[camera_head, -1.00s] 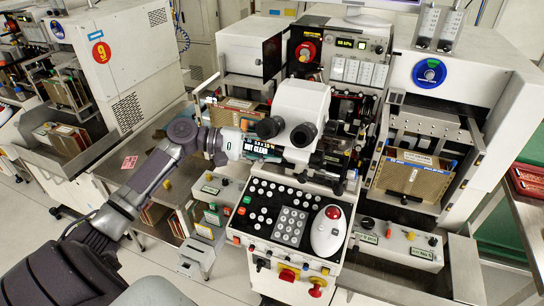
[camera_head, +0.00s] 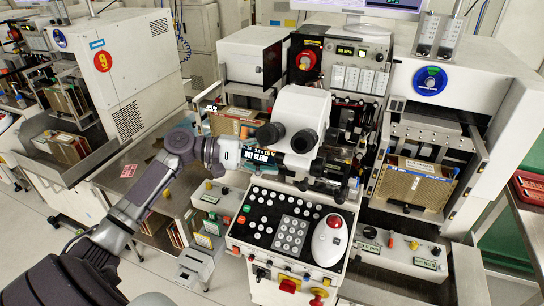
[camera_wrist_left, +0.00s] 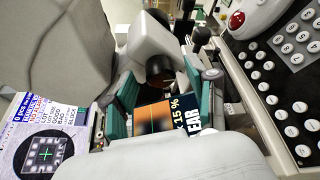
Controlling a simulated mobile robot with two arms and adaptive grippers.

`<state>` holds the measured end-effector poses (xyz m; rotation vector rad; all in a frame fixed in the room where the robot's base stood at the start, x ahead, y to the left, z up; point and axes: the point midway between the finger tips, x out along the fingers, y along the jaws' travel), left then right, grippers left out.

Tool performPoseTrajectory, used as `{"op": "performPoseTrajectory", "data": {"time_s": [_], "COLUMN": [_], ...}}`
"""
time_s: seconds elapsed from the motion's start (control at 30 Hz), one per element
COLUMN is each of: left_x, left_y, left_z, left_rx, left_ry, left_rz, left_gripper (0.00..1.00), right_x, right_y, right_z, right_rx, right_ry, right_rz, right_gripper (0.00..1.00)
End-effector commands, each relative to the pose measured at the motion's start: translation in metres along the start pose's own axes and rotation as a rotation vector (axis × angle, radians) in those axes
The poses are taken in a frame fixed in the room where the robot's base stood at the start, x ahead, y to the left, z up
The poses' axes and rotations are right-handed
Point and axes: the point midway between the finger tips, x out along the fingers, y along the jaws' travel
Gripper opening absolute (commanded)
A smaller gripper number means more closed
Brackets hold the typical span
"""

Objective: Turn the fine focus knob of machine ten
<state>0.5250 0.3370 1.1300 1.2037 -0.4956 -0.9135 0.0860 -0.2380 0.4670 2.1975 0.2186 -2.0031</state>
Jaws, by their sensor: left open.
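Machine ten's white microscope (camera_head: 300,112) with two black eyepieces stands above the keypad panel in the head view. In the left wrist view the teal finger pads of my left gripper (camera_wrist_left: 162,108) are apart. Part of the display (camera_wrist_left: 165,115) shows between them, with a black eyepiece (camera_wrist_left: 160,70) above. I cannot make out the fine focus knob; the gripper and microscope may hide it. My right gripper is not in view.
A metal side table (camera_head: 135,170) is to the left. Machine nine (camera_head: 125,75) stands at the far left. A tan magazine (camera_head: 414,180) sits in the right bay.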

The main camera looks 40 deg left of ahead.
Motion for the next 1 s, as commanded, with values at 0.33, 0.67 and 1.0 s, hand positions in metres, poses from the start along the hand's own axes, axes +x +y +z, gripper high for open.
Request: {"op": "performPoseTrajectory", "data": {"time_s": [0.33,0.67,1.0], "left_x": [-0.067,-0.112,-0.116], "left_y": [-0.001,-0.001,0.0], "left_z": [-0.001,0.0,0.0], "left_rx": [-0.002,-0.002,0.0], "left_ry": [0.004,0.0,0.0], "left_rz": [-0.001,-0.001,0.0], "left_gripper": [0.58,0.58,0.58], "right_x": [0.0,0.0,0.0], "right_y": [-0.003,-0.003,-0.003], "right_z": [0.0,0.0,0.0], "right_rx": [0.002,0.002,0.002], "right_ry": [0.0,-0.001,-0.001], "right_rz": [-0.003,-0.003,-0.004], "right_gripper": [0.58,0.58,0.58]}}
